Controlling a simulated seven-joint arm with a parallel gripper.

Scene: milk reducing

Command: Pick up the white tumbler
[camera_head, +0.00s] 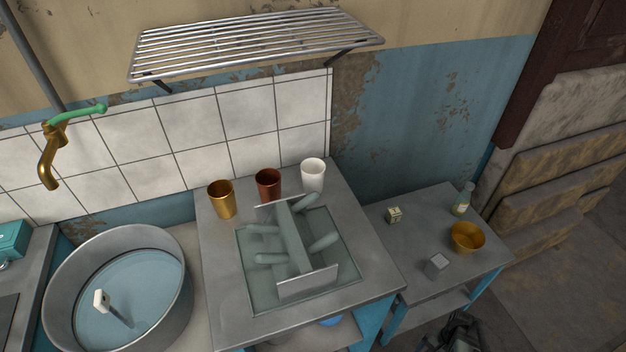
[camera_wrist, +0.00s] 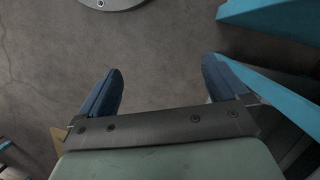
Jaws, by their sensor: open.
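The white tumbler (camera_head: 313,176) stands upright at the back of the grey worktop, in front of the tiled wall. A brown-red tumbler (camera_head: 268,184) and a gold tumbler (camera_head: 222,199) stand to its left in the same row. My gripper (camera_wrist: 162,88) shows in the wrist view with its two blue fingers wide apart and nothing between them.
A metal rack (camera_head: 255,45) hangs above on the wall. A round basin (camera_head: 118,290) stands left. A lower side table (camera_head: 445,215) holds a gold bowl (camera_head: 467,238), a bottle (camera_head: 463,199) and small boxes.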

